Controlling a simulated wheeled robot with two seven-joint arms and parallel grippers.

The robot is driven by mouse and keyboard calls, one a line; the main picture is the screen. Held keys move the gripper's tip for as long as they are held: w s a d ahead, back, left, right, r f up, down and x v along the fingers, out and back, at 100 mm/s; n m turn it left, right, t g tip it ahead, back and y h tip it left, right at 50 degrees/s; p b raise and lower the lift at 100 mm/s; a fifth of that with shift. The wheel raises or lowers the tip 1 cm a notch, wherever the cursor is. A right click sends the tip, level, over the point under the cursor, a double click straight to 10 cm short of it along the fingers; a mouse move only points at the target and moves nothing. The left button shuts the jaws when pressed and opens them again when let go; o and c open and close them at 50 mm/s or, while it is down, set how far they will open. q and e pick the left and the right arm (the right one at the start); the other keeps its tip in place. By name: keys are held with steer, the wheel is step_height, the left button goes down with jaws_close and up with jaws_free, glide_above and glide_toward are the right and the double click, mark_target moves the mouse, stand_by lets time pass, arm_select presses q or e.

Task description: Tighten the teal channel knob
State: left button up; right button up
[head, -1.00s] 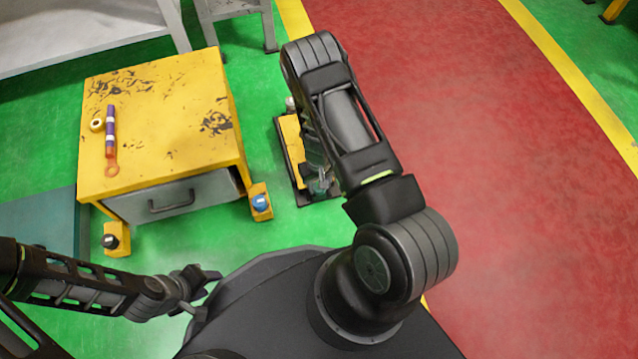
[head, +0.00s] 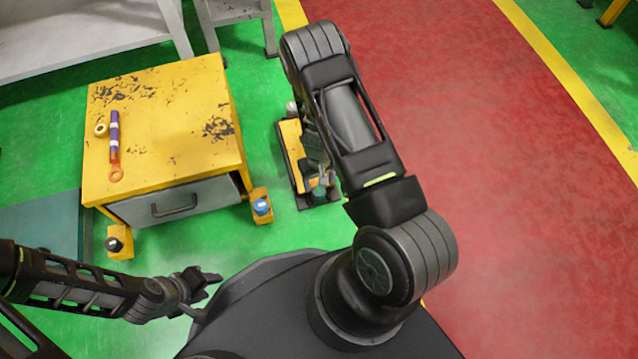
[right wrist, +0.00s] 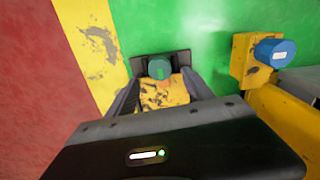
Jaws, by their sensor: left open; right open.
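The teal knob (right wrist: 159,67) stands at the end of a worn yellow fixture on a dark base plate (right wrist: 181,57), between the fingertips of my right gripper (right wrist: 160,86) in the right wrist view. The fingers are open, one to each side; I cannot tell whether they touch it. In the head view the teal knob (head: 319,194) shows low beside the right gripper (head: 323,176), which my right arm partly hides. My left gripper (head: 208,281) is open and empty over the green floor, away from the knob.
A yellow cabinet (head: 160,140) with a grey drawer stands left of the fixture. Its feet carry a blue knob (head: 262,206) and a black knob (head: 113,244). A purple tool (head: 114,135) and tape roll (head: 101,129) lie on top. Red floor (head: 500,150) on the right is clear.

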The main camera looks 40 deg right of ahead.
mark_target(319, 193)
step_height(319, 193, up, 3)
steer(key=shift+p, duration=0.35)
arm_select(q)
steer(key=shift+s+r, duration=0.15)
steer(key=shift+r, duration=0.55)
